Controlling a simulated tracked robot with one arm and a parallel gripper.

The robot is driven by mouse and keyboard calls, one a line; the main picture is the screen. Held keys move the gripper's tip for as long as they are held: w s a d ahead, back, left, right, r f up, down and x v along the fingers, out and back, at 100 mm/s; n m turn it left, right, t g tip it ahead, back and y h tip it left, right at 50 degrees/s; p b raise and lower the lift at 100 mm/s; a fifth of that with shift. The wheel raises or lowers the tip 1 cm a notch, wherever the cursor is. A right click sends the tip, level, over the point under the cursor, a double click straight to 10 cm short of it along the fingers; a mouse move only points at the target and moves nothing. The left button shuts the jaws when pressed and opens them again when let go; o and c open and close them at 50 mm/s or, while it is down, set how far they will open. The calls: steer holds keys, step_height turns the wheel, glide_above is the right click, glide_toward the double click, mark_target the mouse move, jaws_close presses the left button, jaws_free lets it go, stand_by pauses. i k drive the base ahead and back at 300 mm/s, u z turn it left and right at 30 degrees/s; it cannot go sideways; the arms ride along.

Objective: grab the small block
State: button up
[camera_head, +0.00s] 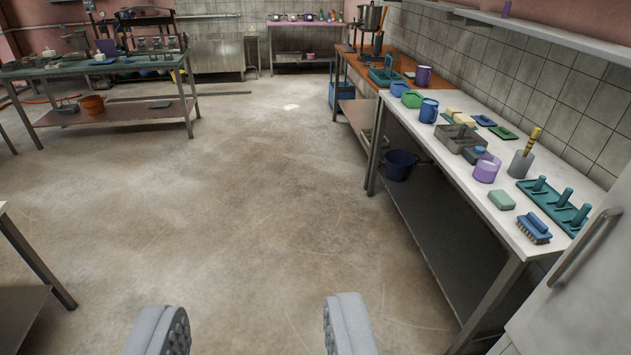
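My gripper (253,332) is open at the bottom of the view, its two grey fingers wide apart with only floor showing between them. A small pale green block (502,201) lies on the white table (455,185) at the right, near its front edge, beside a blue brush (534,228). Small cream blocks (461,117) sit farther back on the same table, behind a grey divided tray (461,140). I cannot tell which block the task means. My gripper is well away from all of them and touches nothing.
The table also bears a purple cup (487,169), a teal peg rack (556,206), a grey holder (520,164) and a blue mug (429,111). A white cabinet (585,290) stands at lower right. A workbench (95,66) stands back left. The middle floor is clear.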

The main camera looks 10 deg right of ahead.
mark_target(450, 112)
steer(key=u, duration=0.15)
steer(key=i, duration=1.3)
steer(key=u, duration=0.25)
steer(key=i, duration=2.55)
steer(key=z, duration=0.3)
steer(key=i, duration=1.3)
steer(key=z, duration=0.85)
steer(key=i, duration=1.2)
steer(key=z, duration=1.4)
steer(key=i, duration=1.25)
steer(key=z, duration=0.4)
